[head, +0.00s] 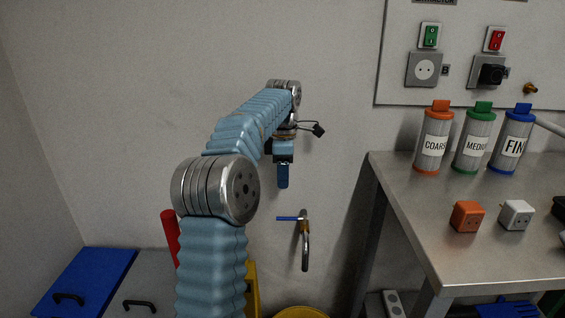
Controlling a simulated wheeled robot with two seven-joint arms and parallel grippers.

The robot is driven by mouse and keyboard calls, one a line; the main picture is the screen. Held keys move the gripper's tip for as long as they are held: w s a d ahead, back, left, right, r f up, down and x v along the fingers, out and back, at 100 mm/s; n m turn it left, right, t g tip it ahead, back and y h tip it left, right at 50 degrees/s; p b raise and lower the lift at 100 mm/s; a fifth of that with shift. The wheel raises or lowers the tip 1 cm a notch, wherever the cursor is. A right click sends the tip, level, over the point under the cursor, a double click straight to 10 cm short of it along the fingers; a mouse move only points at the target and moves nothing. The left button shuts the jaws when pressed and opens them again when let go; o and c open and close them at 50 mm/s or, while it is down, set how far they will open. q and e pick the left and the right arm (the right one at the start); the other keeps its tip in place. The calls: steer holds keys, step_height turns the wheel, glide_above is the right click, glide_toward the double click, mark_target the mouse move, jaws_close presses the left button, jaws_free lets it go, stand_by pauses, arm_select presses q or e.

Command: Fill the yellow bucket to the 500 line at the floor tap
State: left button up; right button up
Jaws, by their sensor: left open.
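The floor tap (305,240) sticks out from the wall in the middle of the head view, with a blue lever (288,218) pointing left and a curved metal spout hanging down. The yellow bucket (300,313) shows only as a rim at the bottom edge, below the tap; its 500 line and water level are hidden. My left gripper (283,184) is open and empty, pointing down above the blue lever, apart from it in the picture. Its fingers overlap from this angle. My right gripper is out of view.
A steel table (420,222) on the right carries three labelled filter cartridges (475,142) and orange and white plug blocks (516,214). A switch panel (460,60) is on the wall above. Blue (85,275) and grey lidded bins stand at lower left, near a red post (170,233).

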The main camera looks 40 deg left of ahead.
arm_select(q)
steer(key=b, duration=0.1)
glide_toward(282, 218)
steer(key=shift+s+d+f, duration=0.25)
steer(key=shift+s+f, duration=0.05)
steer(key=shift+f, duration=1)
steer(key=shift+s+d+f, duration=0.3)
steer(key=shift+s+f, duration=0.05)
steer(key=shift+f, duration=0.9)
steer(key=shift+s+d+f, duration=0.25)
steer(key=shift+s+f, duration=0.05)
steer(key=shift+f, duration=1)
